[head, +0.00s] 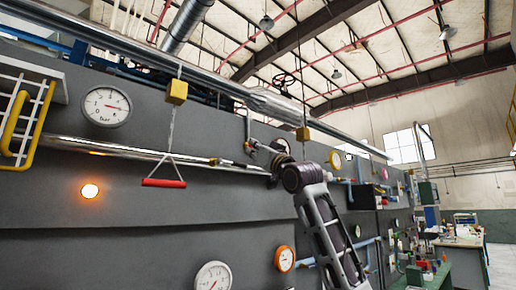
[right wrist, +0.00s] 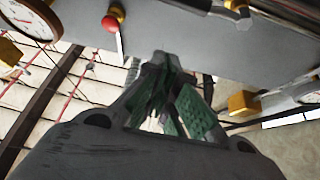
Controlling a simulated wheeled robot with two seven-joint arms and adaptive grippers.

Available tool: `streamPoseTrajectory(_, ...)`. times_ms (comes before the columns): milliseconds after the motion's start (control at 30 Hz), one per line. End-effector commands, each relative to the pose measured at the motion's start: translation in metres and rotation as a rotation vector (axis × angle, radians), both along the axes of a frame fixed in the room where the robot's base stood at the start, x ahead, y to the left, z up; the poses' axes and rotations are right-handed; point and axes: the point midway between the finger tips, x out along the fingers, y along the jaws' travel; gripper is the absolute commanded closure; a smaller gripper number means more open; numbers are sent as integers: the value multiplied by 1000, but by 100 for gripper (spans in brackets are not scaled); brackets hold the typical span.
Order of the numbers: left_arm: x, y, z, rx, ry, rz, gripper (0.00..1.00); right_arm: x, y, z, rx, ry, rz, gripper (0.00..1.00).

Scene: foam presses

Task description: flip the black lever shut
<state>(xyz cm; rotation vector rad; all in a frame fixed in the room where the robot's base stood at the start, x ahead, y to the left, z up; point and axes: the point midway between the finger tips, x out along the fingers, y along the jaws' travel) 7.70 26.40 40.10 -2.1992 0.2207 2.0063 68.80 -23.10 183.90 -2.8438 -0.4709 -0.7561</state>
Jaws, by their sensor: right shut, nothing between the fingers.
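My right gripper (head: 252,148) is at the upper end of my arm in the head view, close to the grey machine wall (head: 100,202) and the chrome pipe along it. In the right wrist view its fingers (right wrist: 160,62) are together, with nothing between them. My left gripper is not in view.
A red pull handle (head: 163,183) hangs from a yellow block (head: 177,91) left of the gripper. A pressure gauge (head: 107,107) and a lit orange lamp (head: 90,191) are farther left. An orange-rimmed gauge (head: 284,259) is below. A second yellow block (head: 303,134) hangs close above my wrist.

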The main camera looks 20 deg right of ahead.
Motion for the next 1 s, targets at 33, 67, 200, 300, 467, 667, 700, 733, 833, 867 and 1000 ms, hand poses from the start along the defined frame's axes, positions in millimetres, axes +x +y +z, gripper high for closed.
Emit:
streamPoseTrajectory(33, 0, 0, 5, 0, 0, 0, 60, 4, 1, 5, 0, 1, 1, 100)
streamPoseTrajectory(67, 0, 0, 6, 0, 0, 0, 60, 7, 2, 7, 1, 0, 0, 100)
streamPoseTrajectory(200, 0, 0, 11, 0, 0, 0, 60, 17, 5, 12, 0, 1, 1, 100)
streamPoseTrajectory(300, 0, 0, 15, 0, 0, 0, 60, 23, 8, 16, 1, 0, 1, 100)
streamPoseTrajectory(467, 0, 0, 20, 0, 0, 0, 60, 31, 10, 21, 0, 1, 1, 100)
streamPoseTrajectory(667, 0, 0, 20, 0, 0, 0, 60, 34, 12, 8, 0, 0, 0, 100)
streamPoseTrajectory(700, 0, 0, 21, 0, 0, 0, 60, 34, 12, 5, 0, 1, 0, 100)
streamPoseTrajectory(733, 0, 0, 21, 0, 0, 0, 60, 35, 12, 3, 0, 1, 0, 100)
streamPoseTrajectory(833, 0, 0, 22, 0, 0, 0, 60, 35, 13, -3, -1, 1, 1, 100)
streamPoseTrajectory(867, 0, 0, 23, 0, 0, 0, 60, 36, 13, -6, -1, 1, 1, 100)
streamPoseTrajectory(1000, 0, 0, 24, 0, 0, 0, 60, 37, 14, -13, 0, 1, 0, 100)
